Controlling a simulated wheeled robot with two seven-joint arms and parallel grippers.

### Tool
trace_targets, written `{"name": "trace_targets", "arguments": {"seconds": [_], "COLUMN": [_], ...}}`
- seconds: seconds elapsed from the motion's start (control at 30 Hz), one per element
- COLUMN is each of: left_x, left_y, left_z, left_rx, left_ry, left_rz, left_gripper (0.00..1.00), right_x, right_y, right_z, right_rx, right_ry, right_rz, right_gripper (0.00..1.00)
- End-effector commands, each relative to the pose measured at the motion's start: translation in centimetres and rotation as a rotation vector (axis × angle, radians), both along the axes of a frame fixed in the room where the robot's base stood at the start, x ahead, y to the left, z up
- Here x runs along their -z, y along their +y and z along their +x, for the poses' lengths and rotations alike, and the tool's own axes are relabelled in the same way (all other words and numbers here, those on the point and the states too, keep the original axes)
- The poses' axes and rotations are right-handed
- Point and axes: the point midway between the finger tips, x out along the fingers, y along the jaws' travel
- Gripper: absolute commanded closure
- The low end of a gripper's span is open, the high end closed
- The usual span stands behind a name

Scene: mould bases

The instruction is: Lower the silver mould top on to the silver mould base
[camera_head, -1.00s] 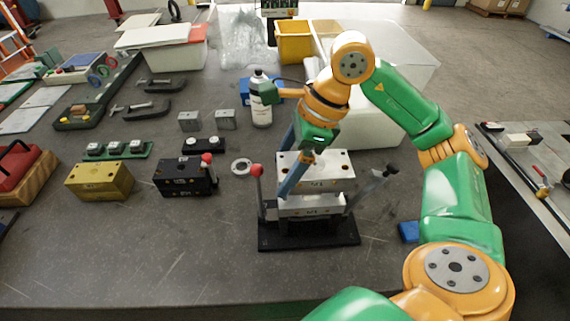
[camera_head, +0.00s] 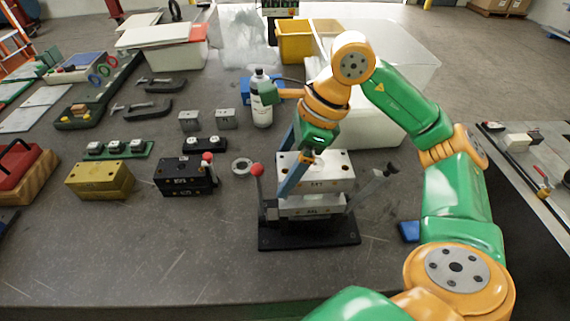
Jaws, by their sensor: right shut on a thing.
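The silver mould top (camera_head: 325,181) is a pale metal block with dark holes in its upper face. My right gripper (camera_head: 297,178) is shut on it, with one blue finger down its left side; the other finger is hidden. The silver mould base (camera_head: 311,210) is directly below, between the uprights of a black stand (camera_head: 308,235). The top is roughly level over the base; I cannot tell whether they touch. My left gripper is not in view.
A red-knobbed lever (camera_head: 256,172) stands left of the base and a black-knobbed lever (camera_head: 389,173) leans out right. A black block (camera_head: 183,177), a yellow block (camera_head: 100,180) and a metal ring (camera_head: 241,165) lie to the left. The front table is clear.

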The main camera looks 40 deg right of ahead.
Motion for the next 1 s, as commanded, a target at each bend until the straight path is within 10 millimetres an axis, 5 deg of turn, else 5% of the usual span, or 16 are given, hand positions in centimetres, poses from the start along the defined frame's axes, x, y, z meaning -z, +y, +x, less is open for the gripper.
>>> {"name": "trace_targets", "arguments": {"seconds": [1.0], "left_x": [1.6], "left_y": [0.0], "left_z": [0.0], "left_rx": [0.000], "left_ry": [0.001], "left_rz": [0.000], "left_gripper": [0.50], "right_x": [1.6], "right_y": [0.0], "right_z": [0.0], "right_rx": [0.000], "right_ry": [-0.001], "right_rz": [0.000], "right_gripper": [1.00]}}
